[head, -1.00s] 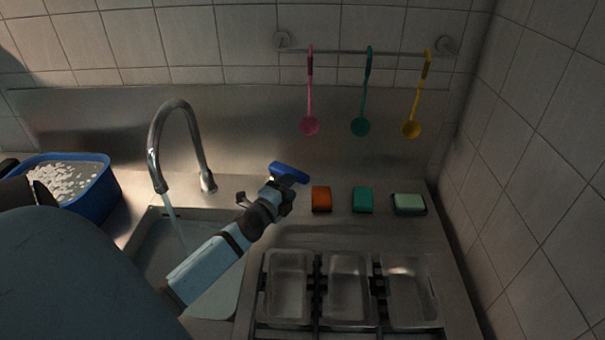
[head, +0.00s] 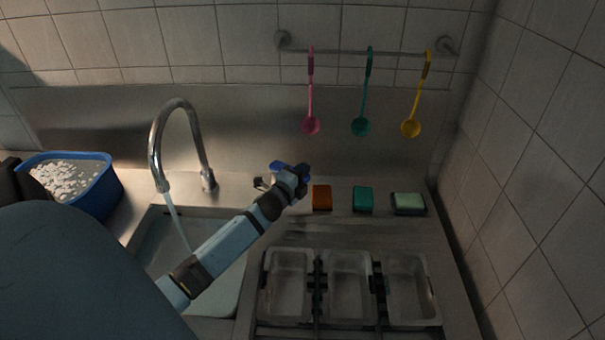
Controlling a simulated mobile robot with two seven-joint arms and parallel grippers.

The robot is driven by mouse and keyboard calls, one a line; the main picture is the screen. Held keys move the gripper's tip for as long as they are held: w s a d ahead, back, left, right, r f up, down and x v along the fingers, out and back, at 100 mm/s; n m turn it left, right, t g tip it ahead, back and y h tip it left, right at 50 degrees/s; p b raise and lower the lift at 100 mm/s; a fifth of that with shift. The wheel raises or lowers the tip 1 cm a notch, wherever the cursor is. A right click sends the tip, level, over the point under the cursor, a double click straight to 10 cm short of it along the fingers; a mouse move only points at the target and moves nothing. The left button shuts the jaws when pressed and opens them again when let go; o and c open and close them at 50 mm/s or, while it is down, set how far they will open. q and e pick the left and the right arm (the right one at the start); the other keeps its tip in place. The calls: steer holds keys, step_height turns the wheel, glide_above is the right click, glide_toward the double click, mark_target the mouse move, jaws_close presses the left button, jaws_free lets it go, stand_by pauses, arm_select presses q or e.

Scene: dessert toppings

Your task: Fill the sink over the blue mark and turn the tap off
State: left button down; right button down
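The sink (head: 165,240) is at the lower left, partly hidden by my arm. A curved metal tap (head: 157,150) stands behind it, and a stream of water (head: 176,217) runs from its spout into the basin. I cannot make out the blue mark or the water level. A blue piece (head: 279,168) is right of the tap on the counter; I cannot tell whether it is the tap's handle. My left gripper (head: 296,177) is over it and hides part of it; its fingers are too dark to read. My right gripper is out of view.
A blue tub (head: 104,191) with white bits stands at the left. An orange sponge (head: 322,198), a teal sponge (head: 363,199) and a pale green one (head: 408,201) lie in a row. Clear trays (head: 289,318) stand in front. Ladles hang on the wall.

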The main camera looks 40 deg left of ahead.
arm_select(q)
steer(key=shift+s, duration=0.15)
steer(key=shift+s+m+h+p, duration=0.3)
steer(key=shift+m+h+p, duration=0.25)
steer(key=shift+h, duration=0.45)
steer(key=shift+s+d+m+h, duration=0.1)
steer(key=shift+s+m+h, duration=0.4)
steer(key=shift+m+h, duration=0.45)
steer(key=shift+s+m+h+p, duration=0.3)
steer(key=shift+h, duration=0.45)
steer(key=shift+s+a+m+g+h+b, duration=0.3)
steer(key=shift+s+m+g+h+b, duration=0.7)
steer(key=shift+m+h, duration=0.7)
steer(key=shift+s+a+m+g+h+b, duration=0.25)
steer(key=shift+s+m+g+h+b, duration=0.7)
steer(key=shift+h, duration=1.2)
steer(key=shift+s+a+m+g+h+b, duration=0.3)
steer(key=shift+s+m+g+h+b, duration=0.7)
steer(key=shift+m+h, duration=0.75)
steer(key=shift+w+g+h+p, duration=0.15)
steer(key=shift+g+h+p, duration=0.1)
steer(key=shift+h+p, duration=0.05)
